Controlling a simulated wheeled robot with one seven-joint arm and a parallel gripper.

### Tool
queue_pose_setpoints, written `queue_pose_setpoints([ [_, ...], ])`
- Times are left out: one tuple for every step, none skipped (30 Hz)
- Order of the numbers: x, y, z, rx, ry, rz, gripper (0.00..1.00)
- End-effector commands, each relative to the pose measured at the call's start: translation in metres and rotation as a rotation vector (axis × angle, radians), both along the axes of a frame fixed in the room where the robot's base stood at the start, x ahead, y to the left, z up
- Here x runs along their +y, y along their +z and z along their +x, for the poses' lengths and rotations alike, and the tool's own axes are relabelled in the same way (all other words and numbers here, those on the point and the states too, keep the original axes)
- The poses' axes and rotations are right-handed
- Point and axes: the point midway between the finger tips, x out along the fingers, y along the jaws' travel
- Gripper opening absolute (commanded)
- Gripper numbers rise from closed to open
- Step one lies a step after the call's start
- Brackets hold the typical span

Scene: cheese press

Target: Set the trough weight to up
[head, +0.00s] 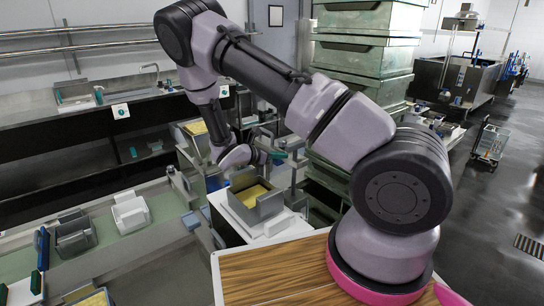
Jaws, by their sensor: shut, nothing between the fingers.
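A grey trough (267,209) with a yellow filling (250,195) stands on a white stand (237,224) just beyond my wooden top. My arm reaches out over it from the right, with the wrist bent down behind the trough. My gripper (273,157) is small and dark at the end of the wrist, just above and behind the trough's far edge. It is shut and I see nothing held in it. I cannot clearly pick out the trough weight; the wrist and gripper cover part of the area behind the trough.
Stacked green crates (365,58) rise to the right of the trough. A long steel counter (50,108) runs along the back left. Open floor (490,220) lies at right.

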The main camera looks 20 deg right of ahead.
Motion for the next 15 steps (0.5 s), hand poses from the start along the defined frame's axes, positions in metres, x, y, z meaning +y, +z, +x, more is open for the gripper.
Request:
queue_pose_setpoints([
  [-0.0049, -0.0017, 0.0019, 0.0, -0.001, 0.0, 0.0],
  [-0.0069, -0.0026, 0.0027, 0.0, 0.0, 0.0, 0.0],
  [-0.009, -0.0035, 0.0036, 0.0, 0.0, 0.0, 0.0],
  [-0.0103, -0.004, 0.0041, 0.0, 0.0, 0.001, 0.0],
  [-0.0113, -0.0043, 0.0045, 0.0, 0.0, 0.001, 0.0],
  [-0.0121, -0.0046, 0.0048, 0.0, 0.0, 0.001, 0.0],
  [-0.0124, -0.0048, 0.005, 0.0, 0.0, 0.001, 0.0],
  [-0.0125, -0.0048, 0.005, 0.0, 0.0, 0.001, 0.0],
  [-0.0125, -0.0048, 0.0051, 0.0, 0.0, 0.001, 0.0],
  [-0.0124, -0.0048, 0.0051, 0.0, 0.0, 0.001, 0.0],
  [-0.0123, -0.0047, 0.005, 0.0, 0.0, 0.001, 0.0],
  [-0.0123, -0.0047, 0.005, 0.0, 0.0, 0.001, 0.0],
  [-0.0122, -0.0046, 0.005, 0.0, 0.0, 0.001, 0.0],
  [-0.0122, -0.0046, 0.005, 0.0, 0.0, 0.001, 0.0],
  [-0.0121, -0.0044, 0.0051, 0.0, 0.0, 0.001, 0.0],
])
